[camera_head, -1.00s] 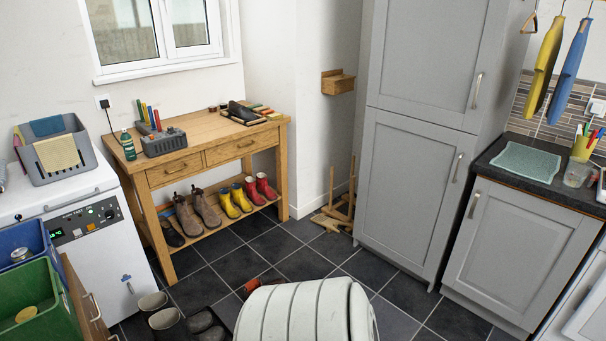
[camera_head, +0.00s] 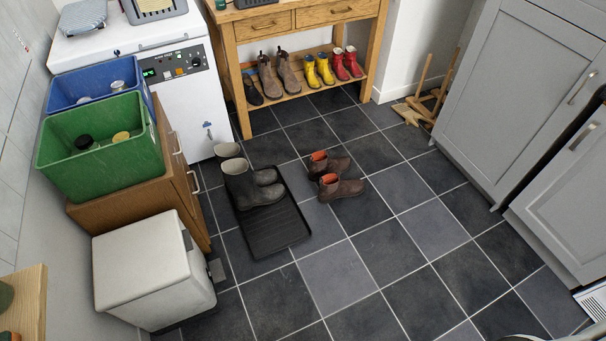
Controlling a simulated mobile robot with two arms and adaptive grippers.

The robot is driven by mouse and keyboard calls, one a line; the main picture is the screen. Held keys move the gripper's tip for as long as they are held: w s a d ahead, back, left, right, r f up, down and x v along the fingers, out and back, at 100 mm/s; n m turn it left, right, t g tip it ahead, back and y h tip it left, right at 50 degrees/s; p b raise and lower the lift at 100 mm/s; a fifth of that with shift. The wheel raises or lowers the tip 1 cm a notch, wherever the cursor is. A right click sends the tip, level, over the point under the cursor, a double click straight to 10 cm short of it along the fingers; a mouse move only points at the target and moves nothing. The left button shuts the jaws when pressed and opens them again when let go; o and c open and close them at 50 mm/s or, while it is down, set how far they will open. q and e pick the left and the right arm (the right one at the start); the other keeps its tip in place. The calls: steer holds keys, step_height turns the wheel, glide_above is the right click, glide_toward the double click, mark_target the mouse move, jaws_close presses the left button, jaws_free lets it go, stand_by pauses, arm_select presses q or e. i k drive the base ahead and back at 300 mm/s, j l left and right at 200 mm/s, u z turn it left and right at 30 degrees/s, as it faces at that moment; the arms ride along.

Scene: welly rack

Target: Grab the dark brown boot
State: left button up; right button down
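Two dark brown ankle boots with orange lining stand upright on the tiled floor, right of the black boot tray. The nearer dark brown boot (camera_head: 345,189) has its toe to the right. The farther dark brown boot (camera_head: 336,165) is close behind it, also toe right. I cannot tell which of the two the task means. A greyer brown pair of boots (camera_head: 279,74) stands on the wooden bench's lower shelf. Neither of my grippers is in view.
The black boot tray (camera_head: 275,231) holds tall dark boots (camera_head: 252,187) at its far end. A white bin (camera_head: 150,268) and a wooden cabinet (camera_head: 183,190) line the left. Grey cupboards (camera_head: 490,110) stand right. The floor in front of the brown boots is clear.

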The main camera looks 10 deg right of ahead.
mark_target(331, 188)
steer(key=z, duration=0.55)
steer(key=i+l+u, duration=0.5)
steer(key=i+l, duration=0.25)
